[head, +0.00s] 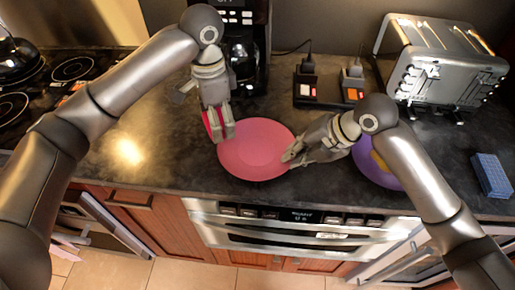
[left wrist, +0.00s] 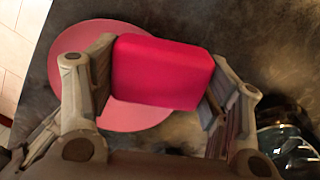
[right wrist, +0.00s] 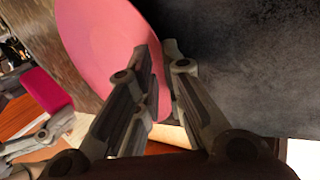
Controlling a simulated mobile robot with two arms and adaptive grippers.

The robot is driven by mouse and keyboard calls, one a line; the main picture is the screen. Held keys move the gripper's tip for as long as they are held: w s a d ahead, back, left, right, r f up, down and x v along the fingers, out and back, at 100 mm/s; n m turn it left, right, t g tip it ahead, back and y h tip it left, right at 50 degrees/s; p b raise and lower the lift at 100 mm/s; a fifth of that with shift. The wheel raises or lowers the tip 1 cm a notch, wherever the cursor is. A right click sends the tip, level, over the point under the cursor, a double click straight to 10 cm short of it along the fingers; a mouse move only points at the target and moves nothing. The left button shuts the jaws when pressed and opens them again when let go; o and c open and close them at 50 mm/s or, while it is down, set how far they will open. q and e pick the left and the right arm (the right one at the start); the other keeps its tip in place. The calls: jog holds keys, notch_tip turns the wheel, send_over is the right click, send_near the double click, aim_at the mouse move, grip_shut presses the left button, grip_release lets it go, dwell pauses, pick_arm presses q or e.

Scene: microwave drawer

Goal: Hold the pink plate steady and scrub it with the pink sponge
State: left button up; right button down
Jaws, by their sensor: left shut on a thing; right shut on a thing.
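The pink plate (head: 255,155) lies near the counter's front edge, round and lighter pink than the sponge. My right gripper (head: 292,153) is shut on its right rim; the right wrist view shows the fingers (right wrist: 163,95) pinching the plate edge (right wrist: 98,40). My left gripper (head: 222,132) is shut on the bright pink sponge (head: 211,122), at the plate's upper left edge. In the left wrist view the sponge (left wrist: 160,72) sits between both fingers, in front of part of the plate (left wrist: 75,48). I cannot tell whether the sponge touches the plate.
A purple plate (head: 366,168) with a yellow thing on it lies right, partly behind my right arm. A blue block (head: 490,174) lies far right. A toaster (head: 440,62), outlets (head: 330,88) and a coffee machine (head: 247,40) stand behind. The counter left of the plate is clear.

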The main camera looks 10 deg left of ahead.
jog(key=shift+f, duration=0.15)
jog(key=c, duration=1.5)
grip_release()
jog(key=shift+o, duration=0.2)
jog(key=v, duration=1.2)
